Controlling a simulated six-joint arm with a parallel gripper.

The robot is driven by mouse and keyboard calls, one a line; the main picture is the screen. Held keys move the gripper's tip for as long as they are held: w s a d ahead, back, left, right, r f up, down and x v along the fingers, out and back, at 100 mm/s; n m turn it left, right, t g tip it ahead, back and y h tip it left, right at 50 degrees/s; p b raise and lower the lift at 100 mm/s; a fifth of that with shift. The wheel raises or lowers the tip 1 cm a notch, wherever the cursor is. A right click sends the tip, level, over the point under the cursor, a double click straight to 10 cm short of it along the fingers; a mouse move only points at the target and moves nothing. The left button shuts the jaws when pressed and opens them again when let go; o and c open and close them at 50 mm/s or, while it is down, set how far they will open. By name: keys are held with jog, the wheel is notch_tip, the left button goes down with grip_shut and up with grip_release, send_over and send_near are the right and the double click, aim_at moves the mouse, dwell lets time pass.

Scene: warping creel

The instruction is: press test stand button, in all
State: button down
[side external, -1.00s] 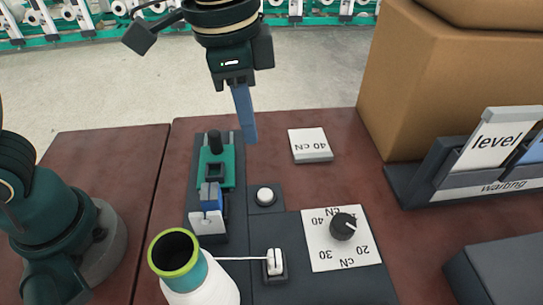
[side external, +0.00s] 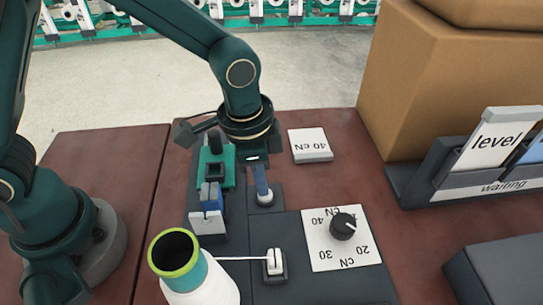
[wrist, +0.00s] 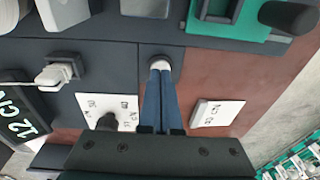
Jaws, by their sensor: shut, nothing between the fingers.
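The test stand button (wrist: 158,65) is a round white cap in a dark base. In the side view the base (side external: 277,197) shows and the cap is mostly hidden behind my fingers. My gripper (side external: 264,196) is shut and empty, pointing down with its blue fingertips right at the button. In the wrist view the shut fingertips (wrist: 160,72) overlap the near edge of the white cap. They look to be at or on it; I cannot tell whether the cap is pushed down.
A green device with a black knob (side external: 214,165) stands just left of my gripper. A dial (side external: 343,226), a white switch (side external: 274,262) and a yarn cone (side external: 185,265) are nearer the front. A 40 cN card (side external: 310,145), card holder (side external: 455,185) and cardboard box (side external: 440,80) stand right.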

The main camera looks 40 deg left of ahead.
aim_at(256, 203)
jog(key=shift+f, duration=0.45)
jog(key=shift+f, duration=1.05)
notch_tip(256, 203, up, 15)
jog(key=s, duration=0.1)
jog(key=shift+a, duration=0.2)
jog(key=shift+s+r, duration=0.1)
